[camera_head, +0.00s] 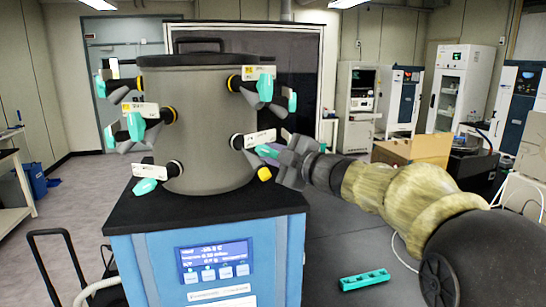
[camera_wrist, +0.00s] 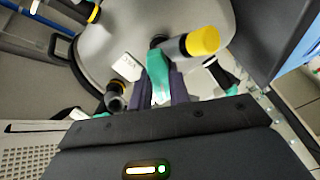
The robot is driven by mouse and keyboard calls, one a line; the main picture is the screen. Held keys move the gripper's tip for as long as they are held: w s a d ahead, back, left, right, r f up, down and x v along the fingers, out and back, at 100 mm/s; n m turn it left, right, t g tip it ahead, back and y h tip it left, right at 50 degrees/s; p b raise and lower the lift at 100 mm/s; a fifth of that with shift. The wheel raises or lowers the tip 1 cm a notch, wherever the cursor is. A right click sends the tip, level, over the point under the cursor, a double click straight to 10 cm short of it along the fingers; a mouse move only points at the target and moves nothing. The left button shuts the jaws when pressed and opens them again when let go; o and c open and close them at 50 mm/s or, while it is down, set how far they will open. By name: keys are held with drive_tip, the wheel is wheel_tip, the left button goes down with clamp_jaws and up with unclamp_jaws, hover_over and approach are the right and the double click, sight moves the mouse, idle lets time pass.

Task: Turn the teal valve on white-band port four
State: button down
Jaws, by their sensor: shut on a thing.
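The freeze dryer's grey drum (camera_head: 205,100) carries several ports with teal valves and small labels. The lower right port has a white label (camera_head: 261,137) and a teal valve (camera_head: 267,151) pointing right. My gripper (camera_head: 283,157) reaches in from the right and is shut on this teal valve. In the wrist view the teal valve (camera_wrist: 157,70) sits between my dark fingers (camera_wrist: 161,88). A yellow-tipped dark stub (camera_wrist: 203,41) is beside the valve, and a white label (camera_wrist: 126,66) is to its left. The label's writing is too small to read surely.
Other teal valves sit close by, at the upper right (camera_head: 265,87) and lower left (camera_head: 145,186). The blue dryer body (camera_head: 150,260) with its display (camera_head: 213,257) is below. A teal rack (camera_head: 364,279) lies at the lower right. A cardboard box (camera_head: 415,149) stands behind my arm.

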drive_tip(key=c, duration=1.3)
unclamp_jaws()
drive_tip(key=b+v, duration=0.3)
drive_tip(key=v, duration=1.4)
drive_tip(key=shift+s+d+r+b, duration=0.1)
drive_tip(key=shift+s+d+b, duration=0.1)
drive_tip(key=shift+b, duration=0.2)
